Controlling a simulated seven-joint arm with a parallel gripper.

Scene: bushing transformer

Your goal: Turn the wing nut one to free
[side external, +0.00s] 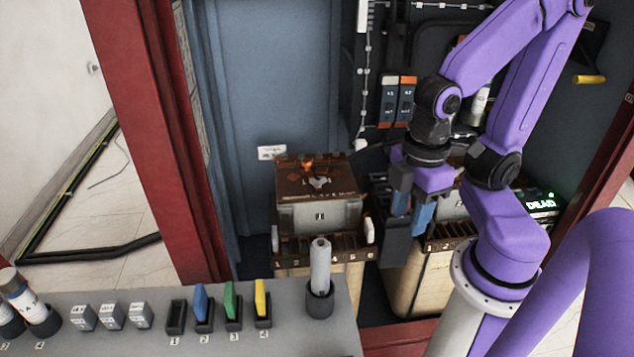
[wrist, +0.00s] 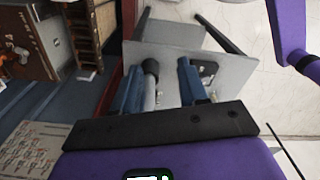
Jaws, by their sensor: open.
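A grey wing nut (side external: 319,184) sits on the rusty brown top of the left transformer box (side external: 320,217). A small orange-brown fitting (side external: 308,163) stands behind it. My gripper (side external: 411,212) is to the right of that box, pointing down with its blue fingers apart and nothing held between them. In the wrist view my gripper (wrist: 161,88) also shows spread fingers, with the distant bench between them. A second transformer (side external: 418,278) is partly hidden behind my gripper and arm, so I cannot tell whether it carries a wing nut.
A grey bench (side external: 120,335) in front holds a grey cylinder in a dark holder (side external: 320,290), coloured tags in slots (side external: 230,301) and small grey blocks (side external: 112,317). Red cabinet posts (side external: 150,120) bound the left side. A "DEAD" indicator box (side external: 540,204) stands at right.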

